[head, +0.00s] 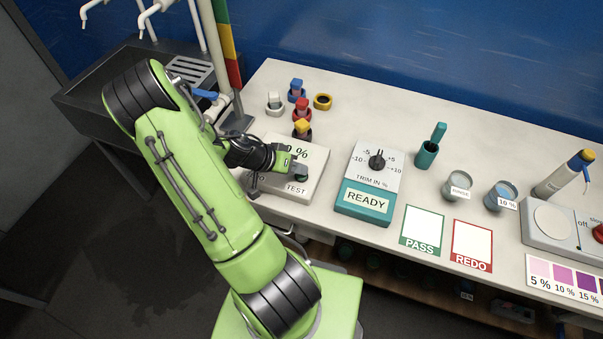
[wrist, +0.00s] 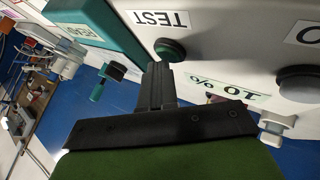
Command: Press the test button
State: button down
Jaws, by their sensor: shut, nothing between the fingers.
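The test button is a dark green round button (wrist: 170,49) beside the TEST label (wrist: 158,19) on a pale grey unit (head: 312,182). In the head view the button (head: 301,178) shows just past my fingertips, above the TEST label. My gripper (head: 297,168) is shut and empty, low over the front right of the unit. In the wrist view the closed fingertips (wrist: 158,68) point at the unit's face just beside the button. I cannot tell whether they touch it. Part of the unit is hidden by my arm.
A teal trim unit (head: 368,188) reading READY stands to the right, with PASS (head: 422,227) and REDO (head: 472,243) cards beyond. Coloured plugs (head: 302,108) stand behind. A second dark round button (wrist: 300,83) is on the same unit. The bench front edge is close.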

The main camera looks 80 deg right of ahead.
aim_at(297, 176)
jog(key=shift+r, duration=0.1)
jog(key=shift+r+p, duration=0.55)
jog(key=shift+r, duration=0.3)
jog(key=shift+r, duration=0.1)
notch_tip(297, 176, up, 5)
jog(key=p, duration=0.3)
dwell(0.6)
